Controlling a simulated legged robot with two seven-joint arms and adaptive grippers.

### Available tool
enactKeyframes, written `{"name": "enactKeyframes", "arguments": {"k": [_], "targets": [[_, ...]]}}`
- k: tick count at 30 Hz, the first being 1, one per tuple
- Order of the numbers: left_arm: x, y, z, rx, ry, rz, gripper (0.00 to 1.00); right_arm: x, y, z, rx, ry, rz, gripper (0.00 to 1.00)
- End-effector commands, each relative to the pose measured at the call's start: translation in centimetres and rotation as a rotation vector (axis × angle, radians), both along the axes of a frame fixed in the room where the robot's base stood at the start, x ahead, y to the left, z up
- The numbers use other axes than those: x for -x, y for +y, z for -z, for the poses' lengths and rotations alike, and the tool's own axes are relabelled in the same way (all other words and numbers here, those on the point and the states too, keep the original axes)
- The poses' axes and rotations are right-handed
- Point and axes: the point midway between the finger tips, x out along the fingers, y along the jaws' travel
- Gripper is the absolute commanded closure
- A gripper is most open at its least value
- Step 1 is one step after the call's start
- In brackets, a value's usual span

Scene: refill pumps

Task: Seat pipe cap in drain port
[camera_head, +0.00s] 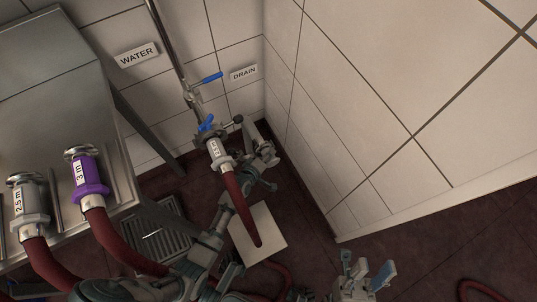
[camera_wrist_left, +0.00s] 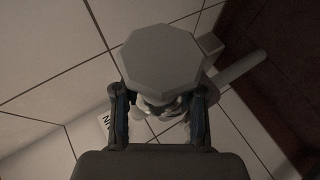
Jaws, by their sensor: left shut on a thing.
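My left gripper (camera_head: 263,164) is raised at the corner below the DRAIN sign, beside the hose coupling on the water pipe. In the left wrist view my left gripper (camera_wrist_left: 158,105) is shut on the pipe cap (camera_wrist_left: 165,55), a pale grey octagonal piece. The cap faces that camera and hides what lies behind it. A pale pipe piece (camera_wrist_left: 240,68) sticks out past the cap's right side. I cannot tell whether the cap touches the drain port, which is largely hidden. My right gripper (camera_head: 366,279) is at the bottom edge, open and empty.
A red hose (camera_head: 242,210) hangs from the labelled coupling (camera_head: 217,150) under blue-handled valves (camera_head: 207,78). A steel table (camera_head: 60,85) stands left, with purple (camera_head: 89,176) and grey (camera_head: 30,204) couplings. The DRAIN sign (camera_head: 244,72) is on the wall. A floor grate (camera_head: 160,240) lies below.

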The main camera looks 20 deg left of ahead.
Motion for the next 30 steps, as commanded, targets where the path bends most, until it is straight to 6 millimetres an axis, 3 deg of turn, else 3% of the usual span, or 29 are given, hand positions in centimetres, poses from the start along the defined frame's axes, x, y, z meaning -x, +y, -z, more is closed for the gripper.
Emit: {"name": "enactKeyframes", "arguments": {"k": [1,14,15,18,30], "targets": [[0.56,0.50,1.35,-0.010,0.024,-0.003,1.00,-0.09,0.00,0.26,0.000,0.002,0.000,0.60],[0.87,0.58,2.20,-0.008,0.038,-0.003,1.00,-0.14,-0.01,0.39,0.000,0.003,0.000,0.60],[0.88,0.58,2.20,-0.008,0.038,-0.003,0.51,-0.13,-0.03,0.38,0.000,0.003,0.000,0.60],[0.87,0.57,2.20,-0.009,0.038,-0.002,0.29,-0.07,-0.05,0.34,-0.001,0.003,0.001,0.60],[0.61,0.32,1.31,-0.007,0.022,-0.002,0.29,-0.04,-0.04,0.22,0.000,0.003,0.001,0.60]]}}
